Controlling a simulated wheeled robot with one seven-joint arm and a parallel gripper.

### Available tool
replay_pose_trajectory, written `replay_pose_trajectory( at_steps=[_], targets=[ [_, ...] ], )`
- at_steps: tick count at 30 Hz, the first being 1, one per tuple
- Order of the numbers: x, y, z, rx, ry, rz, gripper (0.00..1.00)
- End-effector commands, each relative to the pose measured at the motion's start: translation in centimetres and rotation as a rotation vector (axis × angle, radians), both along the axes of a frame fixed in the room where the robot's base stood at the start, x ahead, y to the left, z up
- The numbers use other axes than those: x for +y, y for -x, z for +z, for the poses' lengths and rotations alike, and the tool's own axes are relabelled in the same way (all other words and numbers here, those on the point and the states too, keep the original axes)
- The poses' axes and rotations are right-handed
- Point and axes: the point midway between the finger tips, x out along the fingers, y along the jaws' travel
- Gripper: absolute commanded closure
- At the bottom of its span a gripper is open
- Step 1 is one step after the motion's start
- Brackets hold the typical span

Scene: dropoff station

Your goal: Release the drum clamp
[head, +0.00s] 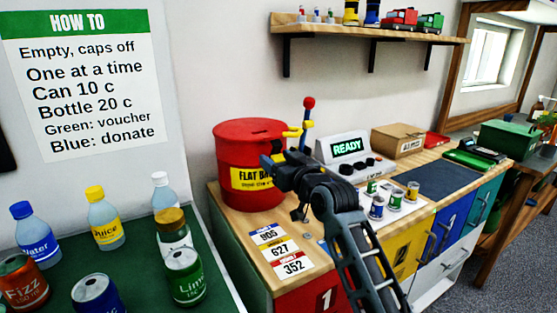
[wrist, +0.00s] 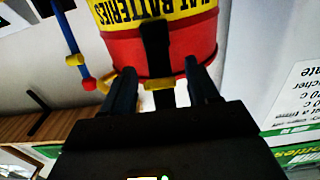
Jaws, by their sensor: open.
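The red drum (head: 240,140) stands upright on the wooden counter and has a yellow "FLAT BATTERIES" label. Beside its right side, the clamp lever (head: 306,127) stands upright, with a blue shaft, a red ball on top and a yellow arm (head: 292,132) reaching to the drum's rim. My gripper (head: 267,163) is in front of the drum's right side, below the lever. In the wrist view, which looks inverted, the drum (wrist: 155,40) lies ahead of the open fingers (wrist: 162,88), and the lever (wrist: 67,35) is left of them. I cannot tell whether the fingers touch the drum.
A grey "READY" console (head: 345,150) stands right of the lever, with several small cells on a white tray (head: 405,207) in front. Number cards (head: 280,250) lie at the counter's front left. Bottles and cans stand on the green surface (head: 130,270) at left. A shelf (head: 370,33) hangs above.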

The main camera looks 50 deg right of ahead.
Motion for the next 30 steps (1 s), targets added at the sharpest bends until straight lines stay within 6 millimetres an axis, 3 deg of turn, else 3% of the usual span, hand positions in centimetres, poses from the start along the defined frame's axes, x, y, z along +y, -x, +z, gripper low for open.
replay_pose_trajectory(
  at_steps=[3,21,30],
  targets=[
    [0.02,0.02,-0.02,0.000,0.000,0.000,0.42],
    [0.02,0.04,-0.02,0.000,0.000,0.000,1.00],
    [0.02,0.04,-0.05,0.000,0.000,0.000,1.00]
  ],
)
